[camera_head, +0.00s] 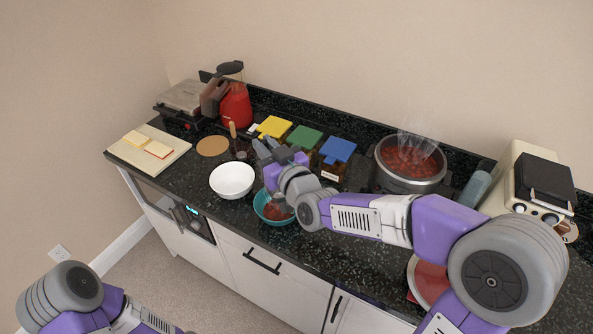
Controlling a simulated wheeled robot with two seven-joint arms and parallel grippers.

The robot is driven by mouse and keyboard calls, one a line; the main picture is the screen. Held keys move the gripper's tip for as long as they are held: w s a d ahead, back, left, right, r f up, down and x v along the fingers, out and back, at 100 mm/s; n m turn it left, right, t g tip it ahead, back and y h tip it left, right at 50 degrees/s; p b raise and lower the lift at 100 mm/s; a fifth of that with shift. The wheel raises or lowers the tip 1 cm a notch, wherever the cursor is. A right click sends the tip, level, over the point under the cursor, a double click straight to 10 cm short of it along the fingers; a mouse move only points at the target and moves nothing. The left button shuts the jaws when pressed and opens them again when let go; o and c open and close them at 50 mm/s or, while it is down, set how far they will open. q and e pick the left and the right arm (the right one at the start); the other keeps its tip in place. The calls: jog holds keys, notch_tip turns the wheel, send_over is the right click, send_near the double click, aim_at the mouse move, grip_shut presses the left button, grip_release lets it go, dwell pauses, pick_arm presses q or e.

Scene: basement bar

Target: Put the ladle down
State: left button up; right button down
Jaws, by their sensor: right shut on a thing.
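My right gripper (265,149) is over the dark counter, above and behind the teal bowl (262,212), with its fingers toward the back left. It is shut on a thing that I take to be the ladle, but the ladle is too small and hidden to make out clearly. The teal bowl holds red soup and is partly covered by my right wrist. A large pot (376,180) of red soup steams at the back right. My left arm shows at the lower left, and its gripper is outside the picture.
A white bowl (232,181) stands left of the teal bowl. Yellow (273,127), green (305,138) and blue (338,150) lidded containers stand behind my gripper. A wooden-handled utensil (233,130) is close to its left.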

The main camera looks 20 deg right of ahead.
jog(key=d+m+g+h+p, duration=0.2)
jog(key=d+m+h+p, duration=0.45)
jog(key=d+h, duration=0.8)
notch_tip(320, 180, down, 11)
jog(key=d+m+b, duration=0.2)
jog(key=b, duration=0.2)
jog(key=shift+d+y+b, duration=0.3)
jog(key=shift+y, duration=0.15)
jog(key=shift+m, duration=0.25)
jog(key=shift+f, duration=0.15)
jog(key=c, duration=1.1)
grip_release()
